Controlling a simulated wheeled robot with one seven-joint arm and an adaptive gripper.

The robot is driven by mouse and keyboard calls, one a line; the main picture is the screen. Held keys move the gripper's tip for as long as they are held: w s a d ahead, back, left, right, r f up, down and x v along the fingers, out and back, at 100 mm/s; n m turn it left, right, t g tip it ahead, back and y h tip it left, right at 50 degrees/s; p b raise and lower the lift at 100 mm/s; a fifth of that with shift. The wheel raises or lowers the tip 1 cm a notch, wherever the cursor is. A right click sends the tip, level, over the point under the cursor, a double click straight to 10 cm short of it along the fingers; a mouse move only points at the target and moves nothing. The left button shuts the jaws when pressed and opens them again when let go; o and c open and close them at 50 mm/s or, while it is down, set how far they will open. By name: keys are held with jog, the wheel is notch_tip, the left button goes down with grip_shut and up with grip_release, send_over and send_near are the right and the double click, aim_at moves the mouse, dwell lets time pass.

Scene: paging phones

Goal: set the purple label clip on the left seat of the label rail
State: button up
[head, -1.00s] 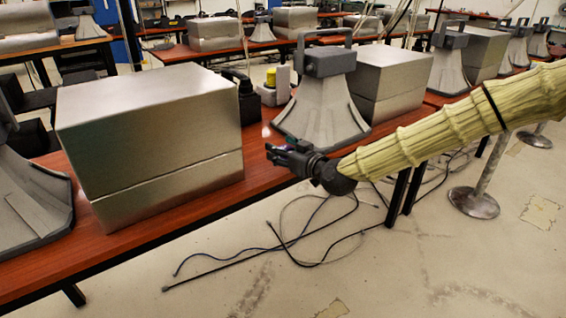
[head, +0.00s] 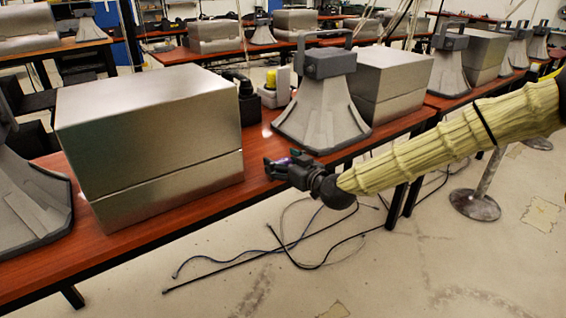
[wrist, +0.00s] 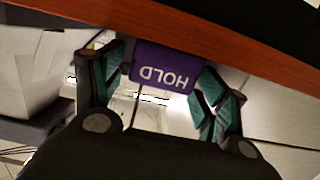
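The purple label clip (wrist: 168,67) shows in the wrist view between my fingertips, with the white word HOLD upside down on its face. My gripper (wrist: 165,78) is shut on it, with one finger at each side. In the head view my gripper (head: 284,165) is at the front edge of the wooden table, in front of the grey horn speaker, and a small bit of purple shows at its fingers. I cannot make out the label rail or its left seat in either view.
The red-brown table (head: 255,180) carries a large metal box (head: 150,130) at left, a grey horn speaker (head: 322,105) and another metal box (head: 392,80). Cables (head: 290,250) lie on the open floor in front.

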jog(key=shift+s+d+r, duration=0.1)
jog(key=shift+r, duration=0.05)
jog(key=shift+s+d+r, duration=0.1)
jog(key=shift+s+d, duration=0.1)
jog(key=shift+s, duration=0.05)
jog(key=p+v, duration=0.1)
jog(key=v, duration=1)
jog(key=shift+s, duration=0.1)
